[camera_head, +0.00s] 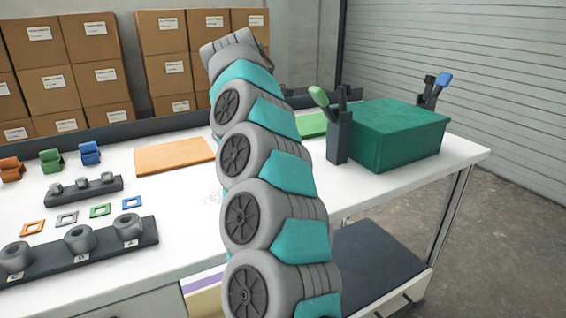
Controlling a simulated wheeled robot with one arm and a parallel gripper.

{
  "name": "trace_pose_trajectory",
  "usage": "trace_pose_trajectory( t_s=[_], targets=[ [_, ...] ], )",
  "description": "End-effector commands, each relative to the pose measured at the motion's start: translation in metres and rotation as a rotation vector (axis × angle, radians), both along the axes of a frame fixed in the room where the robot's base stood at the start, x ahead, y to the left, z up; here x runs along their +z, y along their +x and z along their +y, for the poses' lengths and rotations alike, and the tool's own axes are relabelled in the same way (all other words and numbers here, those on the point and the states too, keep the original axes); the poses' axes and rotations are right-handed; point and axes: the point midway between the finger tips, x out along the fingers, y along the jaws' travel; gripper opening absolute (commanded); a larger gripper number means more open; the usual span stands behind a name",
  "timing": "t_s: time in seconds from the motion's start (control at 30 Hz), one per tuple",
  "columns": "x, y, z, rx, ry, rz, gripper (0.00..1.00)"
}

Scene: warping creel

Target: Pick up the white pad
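I cannot make out a white pad; the tabletop is white too, and my arm covers part of it. A flat orange pad (174,155) lies on the white table (150,240), left of my arm. A green pad (312,125) lies right of my arm, partly hidden behind it. My arm rises through the middle of the picture, and its far end bends over at the top. My gripper is not visible, so its fingers and anything in them cannot be seen.
A green box (398,135) and a dark holder (340,137) with a green-handled tool stand at the right. Dark racks (85,250), small coloured square frames and coloured clips (90,153) are at the left. Cardboard boxes (95,40) are stacked behind. Faint specks mark the table near my arm.

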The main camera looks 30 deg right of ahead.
Motion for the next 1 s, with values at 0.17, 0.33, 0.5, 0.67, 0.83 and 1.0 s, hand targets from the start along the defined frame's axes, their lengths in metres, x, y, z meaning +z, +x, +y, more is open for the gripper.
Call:
trace_pose_trajectory(
  t_s=[0.17,0.33,0.5,0.67,0.83,1.0],
  targets=[
    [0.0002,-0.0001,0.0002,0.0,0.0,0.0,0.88],
    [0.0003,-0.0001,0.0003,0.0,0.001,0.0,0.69],
    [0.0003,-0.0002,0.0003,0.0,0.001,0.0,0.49],
    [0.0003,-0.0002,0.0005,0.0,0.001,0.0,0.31],
    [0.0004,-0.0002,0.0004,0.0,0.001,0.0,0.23],
    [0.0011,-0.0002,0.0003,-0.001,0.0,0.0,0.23]
  ],
)
